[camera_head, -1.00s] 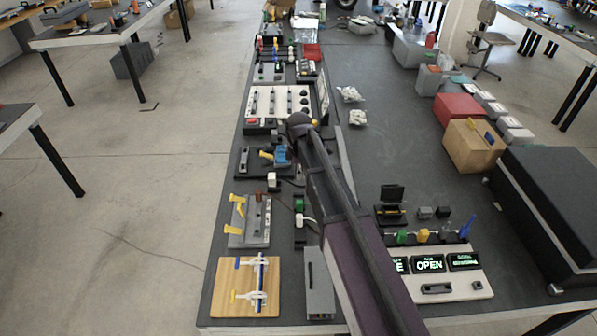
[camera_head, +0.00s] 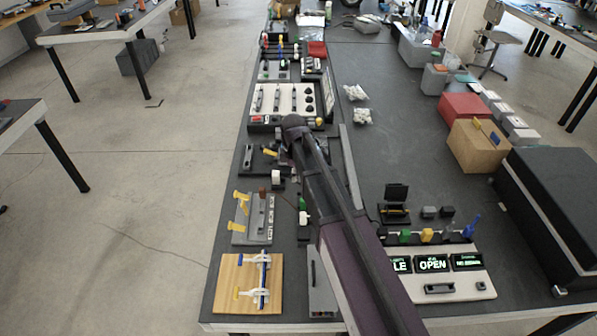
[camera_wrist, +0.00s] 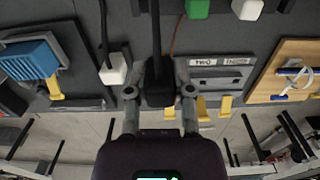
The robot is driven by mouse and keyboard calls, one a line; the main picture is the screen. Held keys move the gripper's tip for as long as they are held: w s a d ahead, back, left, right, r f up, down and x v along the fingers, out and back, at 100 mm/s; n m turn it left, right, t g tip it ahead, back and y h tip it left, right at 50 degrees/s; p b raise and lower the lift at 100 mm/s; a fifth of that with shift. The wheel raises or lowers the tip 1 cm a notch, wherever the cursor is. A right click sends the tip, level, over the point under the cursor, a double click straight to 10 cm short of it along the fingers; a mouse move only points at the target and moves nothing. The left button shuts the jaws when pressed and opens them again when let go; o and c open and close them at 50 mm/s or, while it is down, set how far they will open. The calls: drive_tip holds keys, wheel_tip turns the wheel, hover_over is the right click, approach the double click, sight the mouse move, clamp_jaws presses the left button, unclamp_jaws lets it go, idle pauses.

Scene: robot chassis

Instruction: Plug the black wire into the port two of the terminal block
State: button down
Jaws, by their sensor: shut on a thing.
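My gripper (camera_wrist: 161,85) is shut on the black plug (camera_wrist: 160,93) of the black wire (camera_wrist: 156,35) in the wrist view. The wire runs from the plug to the top of the picture. The grey terminal block (camera_wrist: 217,79) is just right of the gripper, with white labels that seem to read TWO and THREE. The plug is beside this labelled part; whether they touch I cannot tell. In the head view the terminal block (camera_head: 256,232) lies at the left table edge, with a brown plug (camera_head: 262,192) at its far end.
Yellow levers (camera_head: 238,209) stand on the block's left side. A white plug (camera_wrist: 114,69) and a blue connector (camera_wrist: 30,60) lie left of the gripper. A wooden board (camera_head: 247,284) is at the near end. A green block (camera_wrist: 197,8) is close above.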

drive_tip(key=s+a, duration=0.7)
drive_tip(key=a, duration=0.4)
drive_tip(key=shift+s+f, duration=0.2)
drive_tip(key=shift+s, duration=0.2)
idle(0.6)
drive_tip(key=shift+f+b, duration=0.1)
drive_tip(key=shift+b, duration=0.2)
drive_tip(key=b, duration=0.4)
hover_over(261, 207)
drive_tip(key=s, duration=0.2)
drive_tip(key=shift+s+d+f, duration=0.1)
drive_tip(key=shift+f, duration=1.05)
drive_tip(key=shift+d+f, duration=0.1)
drive_tip(key=shift+f, duration=1)
drive_tip(key=shift+f+b, duration=1.35)
drive_tip(key=shift+b, duration=0.25)
drive_tip(key=shift+c, duration=2.1)
unclamp_jaws()
drive_tip(key=shift+r, duration=0.2)
